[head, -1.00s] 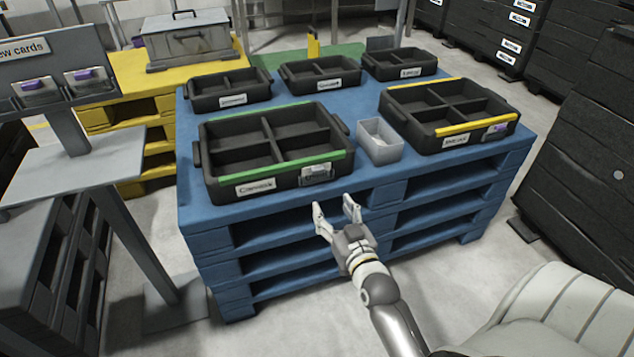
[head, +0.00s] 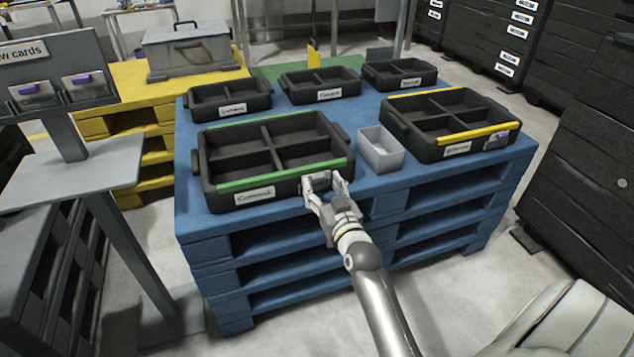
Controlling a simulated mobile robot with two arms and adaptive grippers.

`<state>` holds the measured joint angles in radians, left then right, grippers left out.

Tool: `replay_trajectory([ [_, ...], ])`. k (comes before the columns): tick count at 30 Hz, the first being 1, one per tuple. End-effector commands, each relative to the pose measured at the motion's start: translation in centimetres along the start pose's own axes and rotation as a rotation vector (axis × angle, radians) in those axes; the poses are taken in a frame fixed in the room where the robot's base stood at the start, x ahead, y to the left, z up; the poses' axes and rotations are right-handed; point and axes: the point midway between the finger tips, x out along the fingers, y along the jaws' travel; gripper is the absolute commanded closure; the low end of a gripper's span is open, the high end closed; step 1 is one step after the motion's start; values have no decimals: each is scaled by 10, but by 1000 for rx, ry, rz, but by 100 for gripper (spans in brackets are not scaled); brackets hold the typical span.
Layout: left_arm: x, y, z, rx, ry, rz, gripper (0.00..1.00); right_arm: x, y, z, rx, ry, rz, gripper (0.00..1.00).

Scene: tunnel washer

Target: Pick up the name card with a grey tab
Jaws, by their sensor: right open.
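The name card with a grey tab (head: 317,183) sits in a holder on the front wall of the green-striped black tray (head: 232,196), right of a white printed label. It is small and partly covered by my fingers. My right gripper (head: 324,186) is open, with its fingertips at the card, one on each side. I cannot tell if they touch it. My left gripper is not in view.
A grey bin (head: 381,159) and a yellow-striped tray (head: 470,150) stand to the right on the blue pallet (head: 410,190). Purple-tabbed cards (head: 83,79) hang on a stand at left. Smaller black trays (head: 318,95) stand behind.

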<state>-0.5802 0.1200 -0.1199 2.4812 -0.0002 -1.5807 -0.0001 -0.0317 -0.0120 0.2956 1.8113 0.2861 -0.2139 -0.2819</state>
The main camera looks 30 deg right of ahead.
Motion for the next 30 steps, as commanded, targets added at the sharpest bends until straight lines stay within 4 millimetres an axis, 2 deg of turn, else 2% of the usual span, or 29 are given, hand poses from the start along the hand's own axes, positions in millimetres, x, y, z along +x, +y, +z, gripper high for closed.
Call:
replay_trajectory([
  [4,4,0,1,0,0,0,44,14,0,1,-1,0,0,43],
  [13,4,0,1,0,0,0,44,17,0,1,-1,-2,0,43],
  [22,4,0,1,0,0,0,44,17,0,1,0,-2,0,81],
  [30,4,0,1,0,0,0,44,17,0,0,0,-1,0,82],
])
